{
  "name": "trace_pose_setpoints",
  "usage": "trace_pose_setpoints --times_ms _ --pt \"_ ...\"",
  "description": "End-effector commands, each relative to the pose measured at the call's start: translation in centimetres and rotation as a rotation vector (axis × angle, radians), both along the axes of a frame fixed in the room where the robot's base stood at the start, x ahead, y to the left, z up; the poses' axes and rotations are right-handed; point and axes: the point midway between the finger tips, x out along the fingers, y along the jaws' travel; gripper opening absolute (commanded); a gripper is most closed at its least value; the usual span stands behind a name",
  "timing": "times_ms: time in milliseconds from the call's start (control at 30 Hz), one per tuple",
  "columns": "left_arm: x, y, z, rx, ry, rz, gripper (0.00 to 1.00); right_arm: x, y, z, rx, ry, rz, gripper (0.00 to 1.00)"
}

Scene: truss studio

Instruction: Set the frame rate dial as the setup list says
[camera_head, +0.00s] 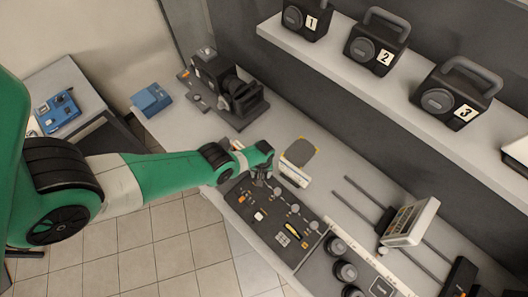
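My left arm comes in from the left, and its gripper (262,180) points down over the far left part of a dark control panel (262,235). The fingers are small and dark against the panel, so I cannot tell whether they are open or shut, or touching anything. The panel carries several small round grey knobs (294,209), a yellow piece (292,231) and small white and orange parts. I cannot read which knob is the frame rate dial. A pale card or box (296,173) stands just right of the gripper; its writing is too small to read. My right gripper is not in view.
Several black lens-like cylinders (345,271) stand right of the panel. A white device with a keypad (410,221) sits by dark rails. A black camera-like machine (228,86) and a blue box (151,99) are farther back. Numbered black cases (376,41) stand on the shelf.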

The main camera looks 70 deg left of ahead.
Motion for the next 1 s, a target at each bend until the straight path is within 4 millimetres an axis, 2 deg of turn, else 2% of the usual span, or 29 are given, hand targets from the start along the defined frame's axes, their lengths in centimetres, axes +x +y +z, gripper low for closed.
trace_pose_setpoints --times_ms 233,633,1000 --pt "0.03 -0.02 0.03 0.0 0.0 -0.001 0.71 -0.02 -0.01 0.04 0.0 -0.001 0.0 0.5" --pt "0.03 -0.03 0.03 0.0 0.0 -0.001 0.0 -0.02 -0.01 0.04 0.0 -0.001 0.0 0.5" --pt "0.01 -0.04 0.03 -0.001 0.0 -0.03 0.0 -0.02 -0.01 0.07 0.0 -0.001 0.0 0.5"
